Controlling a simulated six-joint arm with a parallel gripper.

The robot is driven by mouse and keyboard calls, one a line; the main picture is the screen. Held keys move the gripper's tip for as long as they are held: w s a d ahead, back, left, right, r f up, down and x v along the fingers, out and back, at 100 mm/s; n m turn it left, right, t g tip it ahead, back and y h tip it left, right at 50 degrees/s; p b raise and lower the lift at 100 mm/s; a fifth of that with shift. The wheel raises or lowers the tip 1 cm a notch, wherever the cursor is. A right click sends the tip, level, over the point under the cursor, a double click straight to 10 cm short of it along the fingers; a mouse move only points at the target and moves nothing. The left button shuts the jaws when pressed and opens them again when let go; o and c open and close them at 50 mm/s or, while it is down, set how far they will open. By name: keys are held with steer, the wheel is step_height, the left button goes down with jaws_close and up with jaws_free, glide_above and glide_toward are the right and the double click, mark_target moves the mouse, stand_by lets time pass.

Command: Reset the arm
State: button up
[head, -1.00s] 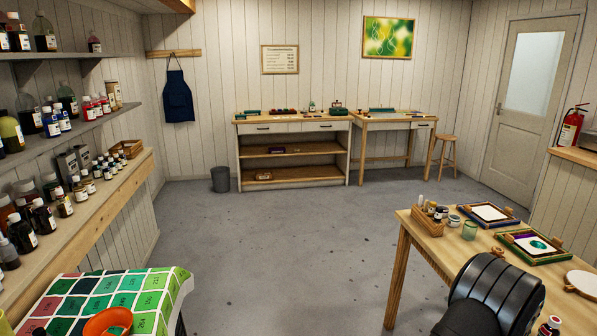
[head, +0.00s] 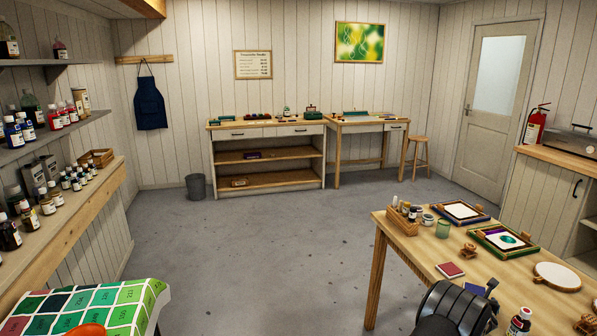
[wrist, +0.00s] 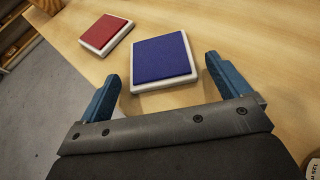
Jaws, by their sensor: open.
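My gripper (wrist: 160,88) is open and empty in the wrist view, its two blue fingers wide apart above the wooden table (wrist: 230,30). A blue pad on a white base (wrist: 161,60) lies on the table between and just beyond the fingertips. A red pad on a white base (wrist: 105,34) lies to its left, near the table edge. In the head view, my dark arm is low at the right, over the near table's left side. The red pad (head: 450,270) and part of the blue pad (head: 474,289) show beside it.
Shelves of bottles line the left wall. The grey floor (head: 260,260) in the middle is clear.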

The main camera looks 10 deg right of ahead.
steer(key=shift+r, duration=0.15)
steer(key=v, duration=1.2)
steer(key=x, duration=1.1)
steer(key=shift+w+d, duration=0.35)
steer(key=shift+d, duration=0.05)
step_height(320, 180, up, 10)
steer(key=w+a+f+n+t+y, duration=0.2)
steer(key=w+a+n+y, duration=0.1)
steer(key=w+a, duration=0.85)
steer(key=w+a+f+n+t+y, duration=0.1)
steer(key=w+a+n+y, duration=0.1)
steer(key=w+a, duration=0.95)
steer(key=w+a+f+n+y, duration=0.1)
steer(key=w+a+n+y, duration=0.1)
steer(key=a, duration=1.5)
steer(key=w+a+f+n+t+y, duration=0.1)
steer(key=a+n+y, duration=0.2)
steer(key=a, duration=1.4)
steer(key=shift+w+a+n+y, duration=0.2)
steer(key=shift+w+n+y, duration=0.2)
steer(key=shift+y, duration=0.4)
